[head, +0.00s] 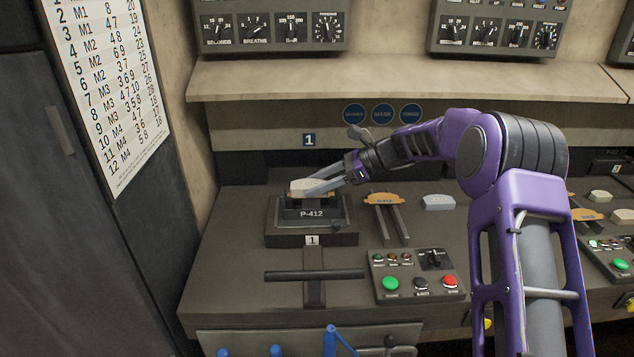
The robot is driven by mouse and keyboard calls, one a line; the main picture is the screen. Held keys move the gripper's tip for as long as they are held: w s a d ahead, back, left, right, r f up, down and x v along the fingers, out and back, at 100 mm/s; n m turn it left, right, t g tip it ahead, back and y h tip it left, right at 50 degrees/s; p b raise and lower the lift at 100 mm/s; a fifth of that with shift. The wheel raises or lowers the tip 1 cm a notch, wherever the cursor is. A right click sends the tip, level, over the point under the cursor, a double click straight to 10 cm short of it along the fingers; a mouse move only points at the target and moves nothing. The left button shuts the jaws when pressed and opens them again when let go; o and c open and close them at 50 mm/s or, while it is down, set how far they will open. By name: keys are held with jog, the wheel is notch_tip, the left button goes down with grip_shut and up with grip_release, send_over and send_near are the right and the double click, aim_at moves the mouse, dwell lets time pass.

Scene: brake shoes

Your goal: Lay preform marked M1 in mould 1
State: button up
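A pale, block-shaped preform (306,187) is at the top of mould 1, a dark block labelled P-412 (312,214) with a "1" plate on its front. Any marking on the preform is too small to read. My gripper (322,181) reaches in from the right, and its grey fingers straddle the preform and appear closed on it. I cannot tell whether the preform rests fully in the mould or is just above it. A second pale preform (437,202) lies on the bench to the right.
An orange plate (384,198) sits on two rails right of the mould. A control box (416,275) with green and red buttons stands in front. A dark T-shaped bar (314,275) lies before the mould. A shelf (400,82) overhangs behind. More preforms (600,196) are at the far right.

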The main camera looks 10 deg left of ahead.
jog(key=o, duration=0.4)
jog(key=shift+r, duration=0.25)
jog(key=v, duration=1.2)
jog(key=shift+p, duration=0.35)
